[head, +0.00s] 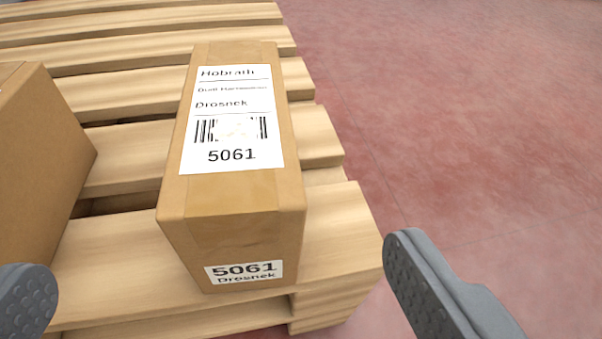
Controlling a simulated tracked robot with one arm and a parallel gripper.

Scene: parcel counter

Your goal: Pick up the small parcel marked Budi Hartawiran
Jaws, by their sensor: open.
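A small brown cardboard parcel (237,194) stands on a wooden pallet, close to its right edge. Its top carries a white label with "Hobrath", a small blurred name line that looks like "Budi Hartawiran", "Drosnek", a barcode and "5061". Its near face has a smaller label with "5061" and "Drosnek". My gripper (215,290) is open and empty, with one grey finger at the lower left and one at the lower right. The parcel lies ahead of the fingers and between them in the picture; neither finger touches it.
The slatted pallet (335,225) fills the left and middle, with gaps between its boards. Another brown box (40,150) stands on it at the left edge, cut off by the frame, with a gap to the parcel. The reddish floor (480,120) at right is clear.

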